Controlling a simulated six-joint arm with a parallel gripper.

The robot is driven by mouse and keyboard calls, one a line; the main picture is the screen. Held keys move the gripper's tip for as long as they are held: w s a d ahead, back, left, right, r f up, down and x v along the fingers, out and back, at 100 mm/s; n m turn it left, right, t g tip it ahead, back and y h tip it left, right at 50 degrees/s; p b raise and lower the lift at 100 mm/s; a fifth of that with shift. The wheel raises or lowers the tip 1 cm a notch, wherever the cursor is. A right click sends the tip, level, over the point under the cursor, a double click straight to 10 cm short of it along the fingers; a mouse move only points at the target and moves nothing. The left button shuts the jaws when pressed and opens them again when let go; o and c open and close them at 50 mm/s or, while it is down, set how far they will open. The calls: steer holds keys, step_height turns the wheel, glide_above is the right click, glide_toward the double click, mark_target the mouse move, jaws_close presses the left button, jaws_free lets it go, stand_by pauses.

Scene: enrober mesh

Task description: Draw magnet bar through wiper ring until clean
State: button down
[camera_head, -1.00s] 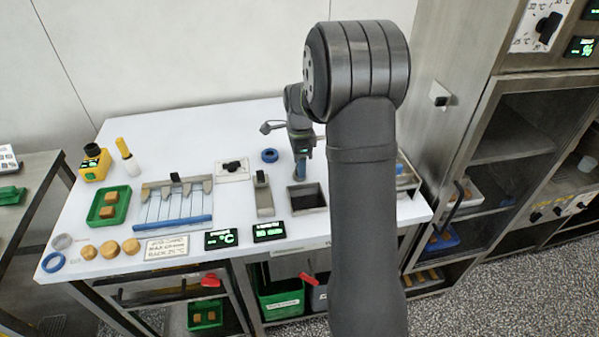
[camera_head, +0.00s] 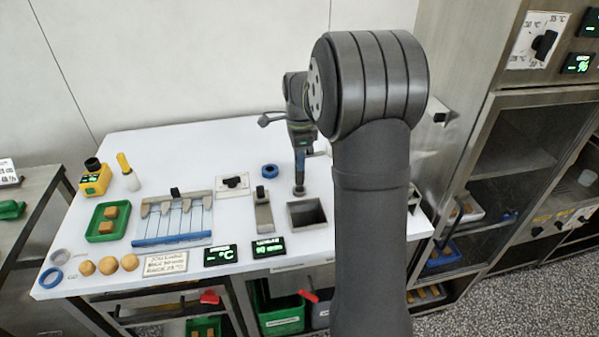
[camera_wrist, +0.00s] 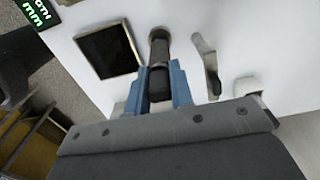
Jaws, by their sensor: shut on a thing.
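My gripper (camera_head: 300,160) points down over the back right of the white table. In the wrist view its two blue fingers (camera_wrist: 160,82) are shut on a dark cylinder, which looks like the magnet bar (camera_wrist: 159,58). A grey round piece (camera_wrist: 158,35) shows at the bar's far end; in the head view a small grey disc-like base (camera_head: 299,191) is below the fingers. I cannot tell whether this is the wiper ring or whether the bar passes through it.
An open dark square bin (camera_head: 307,212) stands just in front of my gripper, also in the wrist view (camera_wrist: 135,65). A wire rack (camera_head: 173,219), green tray (camera_head: 94,230) and round brown pieces (camera_head: 108,265) are farther left.

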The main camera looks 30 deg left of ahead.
steer(key=w+a+r, duration=0.2)
steer(key=a+r, duration=0.1)
steer(key=a, duration=0.9)
steer(key=shift+a, duration=0.35)
step_height(320, 180, down, 12)
steer(key=shift+r, duration=0.15)
stand_by(0.9)
steer(key=shift+d+f, duration=0.1)
steer(key=shift+f, duration=0.1)
stand_by(0.3)
step_height(320, 180, up, 11)
steer(key=shift+r, duration=0.2)
stand_by(1.2)
